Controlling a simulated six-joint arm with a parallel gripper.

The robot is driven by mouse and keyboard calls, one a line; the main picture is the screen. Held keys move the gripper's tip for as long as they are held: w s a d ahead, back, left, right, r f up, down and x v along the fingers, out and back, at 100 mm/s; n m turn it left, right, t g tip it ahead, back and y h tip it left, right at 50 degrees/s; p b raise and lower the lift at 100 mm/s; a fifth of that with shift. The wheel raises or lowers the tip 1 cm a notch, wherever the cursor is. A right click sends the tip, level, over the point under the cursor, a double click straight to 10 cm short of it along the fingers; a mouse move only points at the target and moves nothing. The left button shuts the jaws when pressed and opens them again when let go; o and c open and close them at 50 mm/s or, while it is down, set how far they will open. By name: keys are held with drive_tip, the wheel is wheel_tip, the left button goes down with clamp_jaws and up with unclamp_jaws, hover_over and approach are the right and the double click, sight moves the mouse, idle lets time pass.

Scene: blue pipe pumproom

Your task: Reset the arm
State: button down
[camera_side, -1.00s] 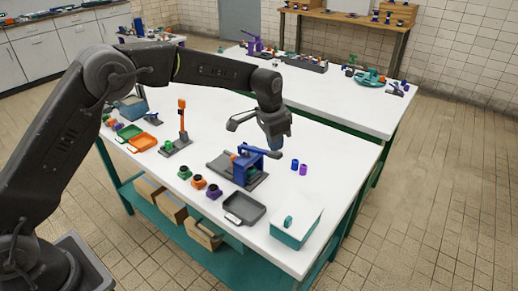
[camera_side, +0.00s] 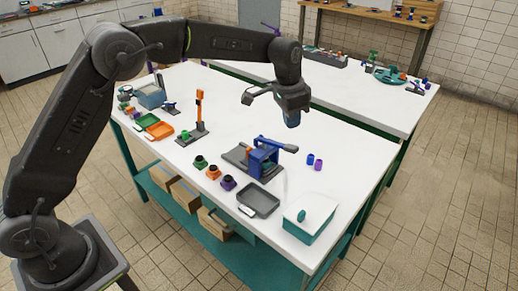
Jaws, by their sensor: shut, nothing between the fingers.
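My gripper (camera_side: 291,119) is shut and empty. It hangs in the air above the white table (camera_side: 330,145), pointing down, and looks apart from everything on the table. Below it and to the left stands a blue clamp device (camera_side: 264,157) with a blue lever, on a grey base. The arm reaches in from the left, raised over the table. The fingertips are small and partly hidden by the gripper body.
Blue and purple cylinders (camera_side: 318,164) stand right of the clamp. An orange upright stand (camera_side: 199,108) is at left. A second table (camera_side: 350,90) stands behind.

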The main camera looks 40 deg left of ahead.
drive_tip(key=s+a+r+n+t, duration=0.1)
drive_tip(key=s+a+r, duration=0.2)
drive_tip(key=s+r, duration=0.4)
drive_tip(key=s+a+r+n+t, duration=0.1)
drive_tip(key=s+a+r+n, duration=0.1)
drive_tip(key=s+r, duration=0.45)
drive_tip(key=s+a+f+n+t, duration=0.1)
drive_tip(key=s+a+f, duration=0.1)
drive_tip(key=s, duration=0.8)
drive_tip(key=s+a+f+n+t, duration=0.1)
drive_tip(key=s+a+f, duration=0.1)
drive_tip(key=s, duration=0.9)
drive_tip(key=shift+s+f+n+y, duration=0.3)
drive_tip(key=shift+f+n+y, duration=0.1)
drive_tip(key=shift+f, duration=0.3)
